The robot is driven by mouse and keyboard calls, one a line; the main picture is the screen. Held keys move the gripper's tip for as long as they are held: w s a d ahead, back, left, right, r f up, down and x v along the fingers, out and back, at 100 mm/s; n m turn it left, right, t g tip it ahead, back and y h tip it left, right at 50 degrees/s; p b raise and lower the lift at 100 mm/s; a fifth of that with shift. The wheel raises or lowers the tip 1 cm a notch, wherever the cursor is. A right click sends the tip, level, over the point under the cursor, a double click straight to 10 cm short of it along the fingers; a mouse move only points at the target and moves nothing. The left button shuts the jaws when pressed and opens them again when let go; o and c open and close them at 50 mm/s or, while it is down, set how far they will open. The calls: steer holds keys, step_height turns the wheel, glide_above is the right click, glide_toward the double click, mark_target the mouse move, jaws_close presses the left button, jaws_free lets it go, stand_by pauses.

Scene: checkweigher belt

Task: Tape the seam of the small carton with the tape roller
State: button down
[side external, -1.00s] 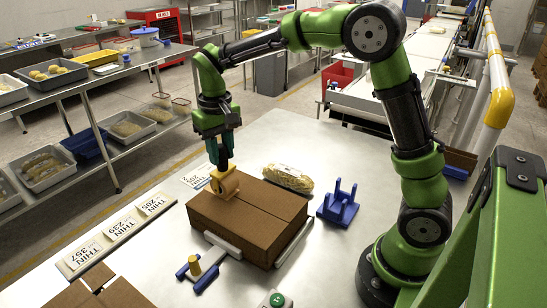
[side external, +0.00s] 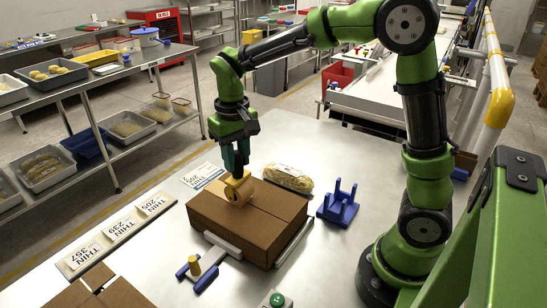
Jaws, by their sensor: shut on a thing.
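The small carton (side external: 265,222) is a closed brown box on the steel table, with a seam running across its top. My gripper (side external: 236,170) points down over the carton and is shut on the tape roller (side external: 238,190). The tan roller is low at the carton's top, partway along the seam, and appears to touch it. A slightly paler strip seems to show on the top left of the roller; I cannot tell for sure that it is tape. The jaws hide the roller's handle.
A blue stand (side external: 338,204) is right of the carton, and a bag of pasta-like food (side external: 288,178) lies behind it. Number cards (side external: 118,230) lie left. A green button (side external: 277,299) is at the front.

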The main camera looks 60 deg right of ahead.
steer(key=s, duration=1.1)
steer(key=shift+s, duration=0.3)
stand_by(1.0)
steer(key=shift+f, duration=0.1)
step_height(320, 180, up, 7)
stand_by(0.7)
stand_by(0.4)
